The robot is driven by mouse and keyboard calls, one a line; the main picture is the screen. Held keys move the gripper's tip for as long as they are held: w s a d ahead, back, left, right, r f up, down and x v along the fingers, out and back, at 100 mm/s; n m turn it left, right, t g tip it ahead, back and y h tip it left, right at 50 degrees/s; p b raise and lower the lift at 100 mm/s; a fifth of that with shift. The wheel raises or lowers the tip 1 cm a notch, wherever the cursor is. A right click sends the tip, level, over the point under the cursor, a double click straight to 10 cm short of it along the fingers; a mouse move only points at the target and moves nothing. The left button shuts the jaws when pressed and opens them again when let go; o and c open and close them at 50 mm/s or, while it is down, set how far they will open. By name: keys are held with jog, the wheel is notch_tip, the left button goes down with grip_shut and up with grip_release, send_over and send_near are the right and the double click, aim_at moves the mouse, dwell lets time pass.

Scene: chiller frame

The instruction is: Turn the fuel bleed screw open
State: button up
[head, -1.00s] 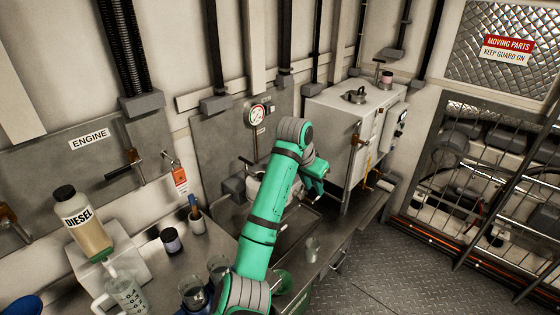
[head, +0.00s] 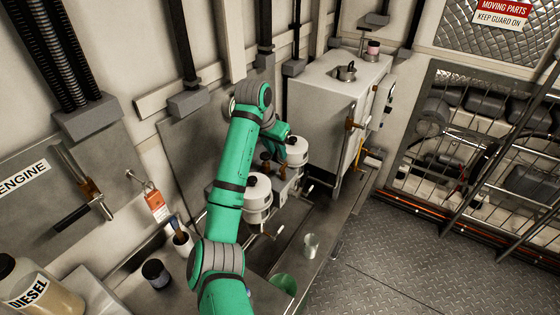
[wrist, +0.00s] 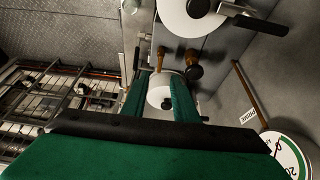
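Two white filter canisters with black knobs on top stand beside the wall plate in the head view, a near one (head: 258,195) and a far one (head: 297,150). My gripper (head: 276,135) is beside the far canister, partly hidden by my green arm. In the wrist view my gripper (wrist: 160,76) has its two green fingers apart, with a white canister (wrist: 160,96) showing between them. Brown knobs, one left (wrist: 160,58) and one right (wrist: 194,70), show near the fingertips. A black-handled part (wrist: 240,15) is at the top. I cannot tell which part is the fuel bleed screw.
A white tank cabinet (head: 340,100) stands right of the canisters. A metal cup (head: 310,245) stands on the bench below them. A diesel bottle (head: 40,290), a dark jar (head: 156,273) and a red tag (head: 156,203) are at left. The floor (head: 420,260) at right is clear.

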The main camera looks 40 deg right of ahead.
aim_at(283, 166)
jog(key=x, duration=0.8)
jog(key=shift+w+a, duration=0.2)
jog(key=shift+s+d+f, duration=0.25)
jog(key=shift+d+f, duration=0.2)
jog(key=shift+d, duration=0.1)
jog(key=shift+a, duration=0.15)
grip_shut()
